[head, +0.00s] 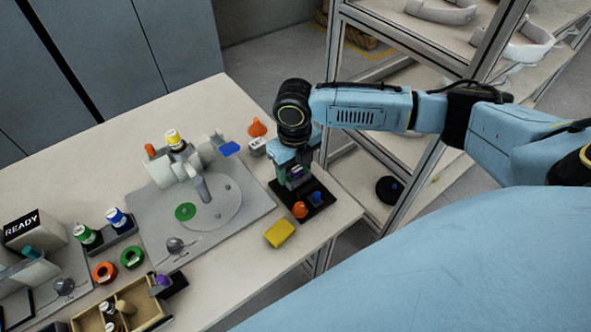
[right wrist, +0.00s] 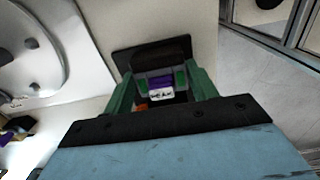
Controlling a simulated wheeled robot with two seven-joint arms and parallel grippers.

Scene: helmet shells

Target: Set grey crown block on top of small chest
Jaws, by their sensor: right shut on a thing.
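My right gripper (head: 294,180) is low over a black tray (head: 322,208) near the table's right end. A purple piece with a white label (right wrist: 162,90) shows between the fingers, below the grey block. I cannot tell whether the block touches what is under it. I cannot make out the small chest for certain. My left gripper is not in view.
An orange cone (head: 300,209) and a blue piece (head: 317,198) stand on the black tray, close to my right gripper. A yellow block (head: 280,234) lies nearby. A grey board with a fixture (head: 147,212) is left of it. A metal shelf (head: 405,205) stands beyond the right edge.

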